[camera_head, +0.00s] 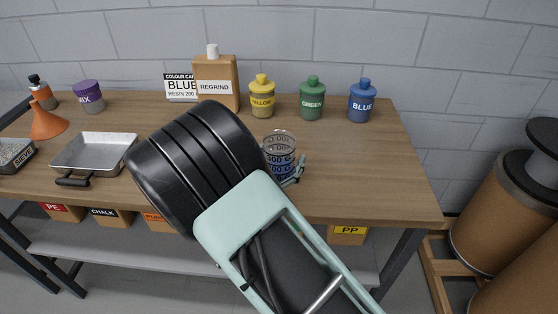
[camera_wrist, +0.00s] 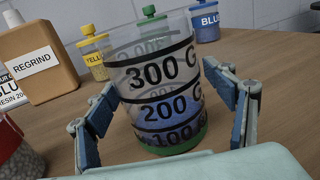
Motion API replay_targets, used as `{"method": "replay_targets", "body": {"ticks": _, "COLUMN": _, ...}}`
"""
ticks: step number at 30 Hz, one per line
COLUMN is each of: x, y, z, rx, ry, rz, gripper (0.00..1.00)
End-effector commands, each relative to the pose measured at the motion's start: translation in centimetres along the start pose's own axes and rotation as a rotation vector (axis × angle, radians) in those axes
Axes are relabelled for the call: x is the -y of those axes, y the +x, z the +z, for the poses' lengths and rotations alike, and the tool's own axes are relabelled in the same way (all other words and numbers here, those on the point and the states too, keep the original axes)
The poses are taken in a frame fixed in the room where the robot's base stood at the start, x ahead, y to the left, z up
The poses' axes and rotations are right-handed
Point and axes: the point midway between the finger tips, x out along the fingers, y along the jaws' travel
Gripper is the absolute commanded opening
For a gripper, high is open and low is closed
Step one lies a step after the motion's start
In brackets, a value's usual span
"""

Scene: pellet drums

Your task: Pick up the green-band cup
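The green-band cup (camera_wrist: 160,70) is a clear cup marked 300 G, 200 G and 100 G, with a green band around its base. It stands upright on the wooden table, and a bluish tint shows in its lower part. In the head view the cup (camera_head: 281,146) is partly hidden behind my arm. My gripper (camera_wrist: 166,88) is open, with one blue-padded finger on each side of the cup. A gap shows between the right finger and the cup; the left finger is close to it, and contact is unclear. One finger also shows in the head view.
Behind the cup stand the regrind jug (camera_head: 217,88) and yellow (camera_head: 262,100), green (camera_head: 312,101) and blue (camera_head: 362,104) bottles. A metal tray (camera_head: 95,150), an orange funnel (camera_head: 47,122) and a purple-lidded jar (camera_head: 90,98) are at left. The table's right end is clear.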

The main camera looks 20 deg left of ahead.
Motion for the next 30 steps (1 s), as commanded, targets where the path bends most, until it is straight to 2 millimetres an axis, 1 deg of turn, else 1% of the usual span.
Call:
{"method": "replay_targets", "body": {"ticks": 1, "x": 0.0, "y": 0.0, "z": 0.0, "rx": 0.0, "ry": 0.0, "rz": 0.0, "gripper": 0.69}}
{"method": "replay_targets", "body": {"ticks": 9, "x": 0.0, "y": 0.0, "z": 0.0, "rx": 0.0, "ry": 0.0, "rz": 0.0, "gripper": 0.39}}
{"method": "replay_targets", "body": {"ticks": 12, "x": 0.0, "y": 0.0, "z": 0.1, "rx": 0.001, "ry": 0.0, "rz": 0.0, "gripper": 0.3}}
{"method": "replay_targets", "body": {"ticks": 19, "x": 0.0, "y": 0.0, "z": 0.1, "rx": 0.001, "ry": 0.0, "rz": 0.0, "gripper": 0.3}}
{"method": "replay_targets", "body": {"ticks": 23, "x": 0.0, "y": 0.0, "z": 0.5, "rx": 0.001, "ry": 0.001, "rz": -0.001, "gripper": 0.3}}
{"method": "replay_targets", "body": {"ticks": 26, "x": 0.0, "y": 0.0, "z": 1.2, "rx": 0.001, "ry": 0.002, "rz": -0.001, "gripper": 0.3}}
{"method": "replay_targets", "body": {"ticks": 29, "x": 0.0, "y": 0.0, "z": 2.5, "rx": 0.001, "ry": 0.004, "rz": -0.001, "gripper": 0.3}}
{"method": "replay_targets", "body": {"ticks": 30, "x": 0.0, "y": 0.0, "z": 3.3, "rx": 0.002, "ry": 0.005, "rz": -0.001, "gripper": 0.3}}
